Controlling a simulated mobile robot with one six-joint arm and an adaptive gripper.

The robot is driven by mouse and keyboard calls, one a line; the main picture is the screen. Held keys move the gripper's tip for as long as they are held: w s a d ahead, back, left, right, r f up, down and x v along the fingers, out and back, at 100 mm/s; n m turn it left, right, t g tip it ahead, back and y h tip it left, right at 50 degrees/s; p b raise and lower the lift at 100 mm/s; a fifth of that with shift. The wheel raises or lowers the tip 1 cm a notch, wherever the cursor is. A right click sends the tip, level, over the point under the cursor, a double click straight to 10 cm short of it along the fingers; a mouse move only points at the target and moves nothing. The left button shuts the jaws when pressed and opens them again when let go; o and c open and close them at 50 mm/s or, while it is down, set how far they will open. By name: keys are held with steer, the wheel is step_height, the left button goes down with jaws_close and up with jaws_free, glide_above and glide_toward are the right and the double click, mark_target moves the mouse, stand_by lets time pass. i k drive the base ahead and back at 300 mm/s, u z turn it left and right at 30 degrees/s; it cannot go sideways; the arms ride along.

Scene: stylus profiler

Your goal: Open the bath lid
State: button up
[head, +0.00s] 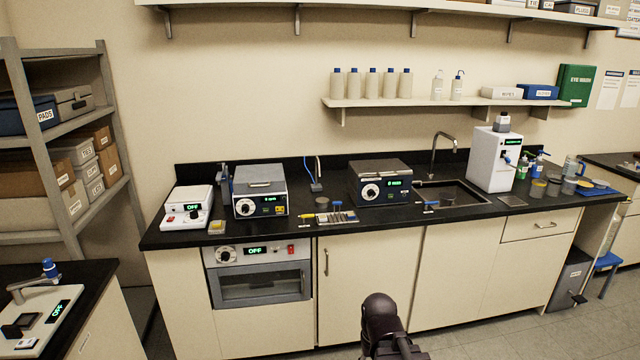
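Two lidded bench units stand on the black counter in the head view, and I cannot tell for sure which one is the bath. The right unit (388,190) is dark with a dial and a green-lit display. Its flat grey-brown top (380,168) looks shut. A dark part of my arm rises at the bottom centre, in front of the cabinets and well short of both units. My gripper's fingers are not visible.
A white device reading OFF (188,208) stands left of the units. A small tray with tools (336,218) lies between them at the front. A sink (452,193) and tall white dispenser (494,160) stand to the right. Floor (500,332) shows clear at the lower right.

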mark_target(382, 166)
steer(key=z, duration=0.2)
steer(key=i, duration=1.4)
steer(key=z, duration=0.2)
